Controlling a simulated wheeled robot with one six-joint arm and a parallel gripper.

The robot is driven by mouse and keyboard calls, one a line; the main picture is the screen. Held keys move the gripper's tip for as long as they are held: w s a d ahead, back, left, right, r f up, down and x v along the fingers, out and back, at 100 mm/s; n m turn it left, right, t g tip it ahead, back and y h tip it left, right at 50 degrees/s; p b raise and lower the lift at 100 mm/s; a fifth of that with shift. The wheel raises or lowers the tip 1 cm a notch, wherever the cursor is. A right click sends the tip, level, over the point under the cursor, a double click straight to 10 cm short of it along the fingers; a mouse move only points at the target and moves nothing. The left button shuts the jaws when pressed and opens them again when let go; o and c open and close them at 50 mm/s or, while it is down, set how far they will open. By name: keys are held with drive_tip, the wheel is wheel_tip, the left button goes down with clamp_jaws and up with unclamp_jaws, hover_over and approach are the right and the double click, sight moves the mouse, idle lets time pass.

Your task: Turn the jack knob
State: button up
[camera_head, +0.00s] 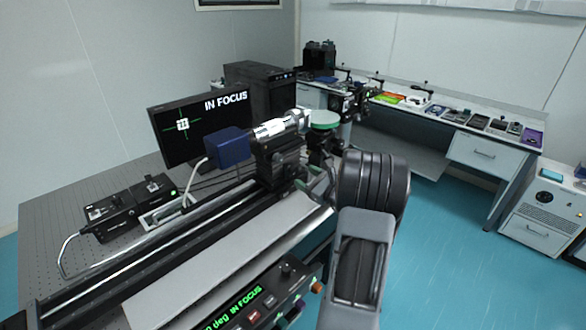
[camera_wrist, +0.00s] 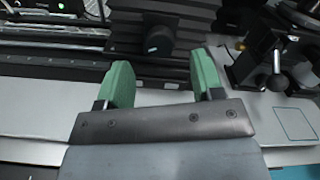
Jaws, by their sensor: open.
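In the wrist view, a dark round knob (camera_wrist: 160,38) with a small pale mark on its face sticks out from the front of a black ribbed jack (camera_wrist: 190,15). My gripper (camera_wrist: 161,80) is open, with two green fingers spread apart and nothing between them. The knob lies ahead of the fingers, roughly centred on the gap, and the fingers look apart from it. In the head view my gripper (camera_head: 316,183) is in front of the black jack (camera_head: 278,168), partly covered by my arm. I cannot make out the knob clearly there.
A ball-ended lever (camera_wrist: 275,82) on a black mount stands right of my fingers. A long rail (camera_head: 165,240) runs along the table. A blue camera (camera_head: 229,145) and silver lens barrel sit above the jack. The monitor (camera_head: 200,127) reads IN FOCUS. A control box (camera_head: 255,300) stands in front.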

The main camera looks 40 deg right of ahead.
sight(295, 171)
drive_tip(key=w, duration=0.2)
drive_tip(key=w+p, duration=0.1)
drive_tip(key=w, duration=0.1)
drive_tip(key=w+a, duration=0.1)
drive_tip(key=w, duration=0.1)
drive_tip(key=shift+w+a, duration=0.1)
drive_tip(key=shift+w, duration=0.2)
drive_tip(key=shift+c, duration=0.2)
drive_tip(key=c, duration=0.9)
drive_tip(key=shift+m, duration=0.5)
drive_tip(key=o, duration=0.9)
drive_tip(key=shift+o, duration=0.2)
